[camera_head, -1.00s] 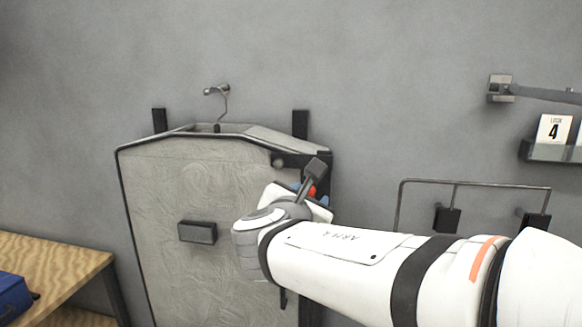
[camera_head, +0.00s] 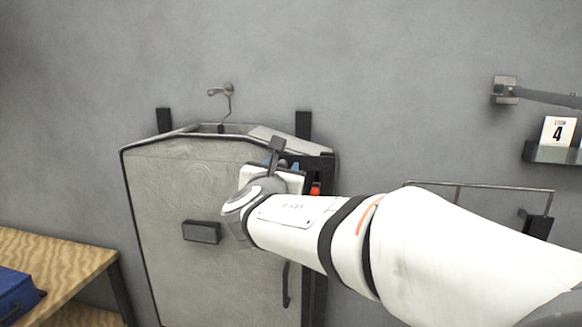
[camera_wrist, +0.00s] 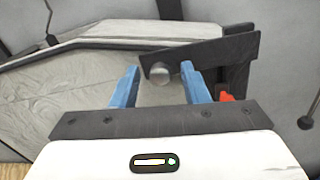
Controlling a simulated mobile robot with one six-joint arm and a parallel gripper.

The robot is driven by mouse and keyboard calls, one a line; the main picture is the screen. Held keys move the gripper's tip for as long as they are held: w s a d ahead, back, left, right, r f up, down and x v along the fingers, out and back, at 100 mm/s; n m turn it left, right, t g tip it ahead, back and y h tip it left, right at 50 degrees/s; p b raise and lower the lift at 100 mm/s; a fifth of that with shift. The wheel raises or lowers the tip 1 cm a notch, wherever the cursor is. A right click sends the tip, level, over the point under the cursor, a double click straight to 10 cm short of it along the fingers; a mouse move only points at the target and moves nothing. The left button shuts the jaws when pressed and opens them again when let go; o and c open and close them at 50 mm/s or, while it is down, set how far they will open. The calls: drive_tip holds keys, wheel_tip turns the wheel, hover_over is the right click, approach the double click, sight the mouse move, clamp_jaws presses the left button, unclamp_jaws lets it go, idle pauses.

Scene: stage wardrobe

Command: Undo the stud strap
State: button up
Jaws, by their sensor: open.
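The stud strap (camera_wrist: 215,54) is a dark band across the upper right corner of the pale garment bag (camera_head: 165,185). A round metal stud (camera_wrist: 160,72) shows at the strap's left end in the wrist view. My gripper (camera_wrist: 160,72) is open, its two blue fingers on either side of the stud end in the picture. I cannot tell whether they touch the strap. In the head view my wrist and arm hide the strap's end and most of the gripper. The bag hangs from a hook (camera_head: 228,92) on the wall.
A dark block (camera_head: 201,232) is on the bag's front, with a dark curved handle (camera_head: 287,285) lower right. A red part (camera_wrist: 226,97) is beside the right finger. A wooden table (camera_head: 60,262) with a blue box (camera_head: 16,293) stands left.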

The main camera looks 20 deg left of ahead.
drive_tip(key=shift+c, duration=0.2)
clamp_jaws()
idle(0.4)
